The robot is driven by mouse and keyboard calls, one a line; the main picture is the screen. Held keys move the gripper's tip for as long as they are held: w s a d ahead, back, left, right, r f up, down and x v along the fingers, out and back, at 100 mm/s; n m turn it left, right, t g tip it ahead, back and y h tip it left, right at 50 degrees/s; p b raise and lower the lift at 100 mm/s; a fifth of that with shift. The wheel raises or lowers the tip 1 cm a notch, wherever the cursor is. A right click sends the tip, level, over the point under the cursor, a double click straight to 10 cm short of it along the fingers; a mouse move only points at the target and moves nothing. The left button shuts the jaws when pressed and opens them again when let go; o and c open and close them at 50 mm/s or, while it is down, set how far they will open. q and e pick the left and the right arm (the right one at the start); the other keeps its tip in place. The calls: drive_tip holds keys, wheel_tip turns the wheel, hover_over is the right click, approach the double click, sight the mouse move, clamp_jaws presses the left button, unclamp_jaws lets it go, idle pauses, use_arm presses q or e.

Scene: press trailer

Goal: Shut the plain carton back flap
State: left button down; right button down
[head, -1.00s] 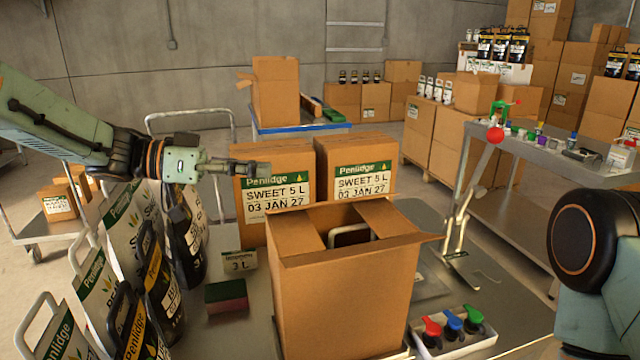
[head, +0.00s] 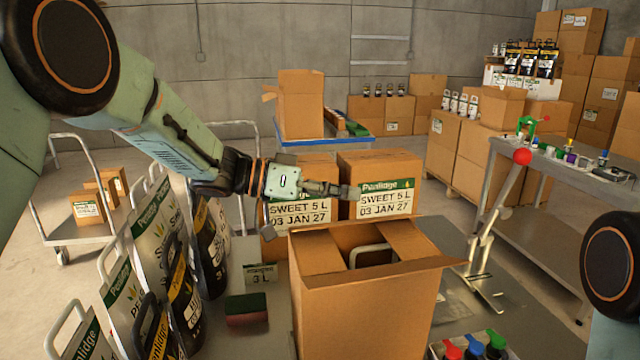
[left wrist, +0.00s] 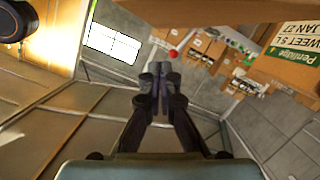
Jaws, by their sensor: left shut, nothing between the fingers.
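The plain carton (head: 365,310) stands upright at the front middle of the table with its top partly open. Its side flaps, left (head: 318,255) and right (head: 415,243), lean inward. Its back flap (head: 335,226) appears to stand up along the far edge. A pale handle (head: 372,252) shows inside. My left gripper (head: 352,191) is shut and empty, above and behind the back flap, in front of the labelled cartons. Its closed fingers also show in the left wrist view (left wrist: 160,78). My right gripper is out of view.
Two Penlidge cartons, left (head: 300,212) and right (head: 385,195), stand close behind.

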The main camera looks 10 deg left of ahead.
sight(336, 225)
use_arm(q)
drive_tip(key=shift+s+f, duration=0.4)
drive_tip(key=shift+f, duration=0.35)
drive_tip(key=shift+s+f, duration=0.35)
drive_tip(key=shift+f, duration=0.35)
drive_tip(key=shift+w+d, duration=0.1)
drive_tip(key=shift+d, duration=0.05)
drive_tip(key=shift+s+f+m, duration=0.25)
drive_tip(key=shift+s+m, duration=0.1)
drive_tip(key=shift+m, duration=0.15)
drive_tip(key=shift+s+f+m+t+y, duration=0.1)
drive_tip(key=shift+f+m+t+y, duration=0.1)
drive_tip(key=shift+m+t+y, duration=0.1)
drive_tip(key=shift+s+d+f+m, duration=0.3)
drive_tip(key=shift+f+m, duration=0.25)
drive_tip(key=shift+m, duration=0.25)
drive_tip(key=shift+s+a+f+p, duration=0.1)
drive_tip(key=shift+f+p, duration=0.2)
drive_tip(key=shift+p, duration=0.25)
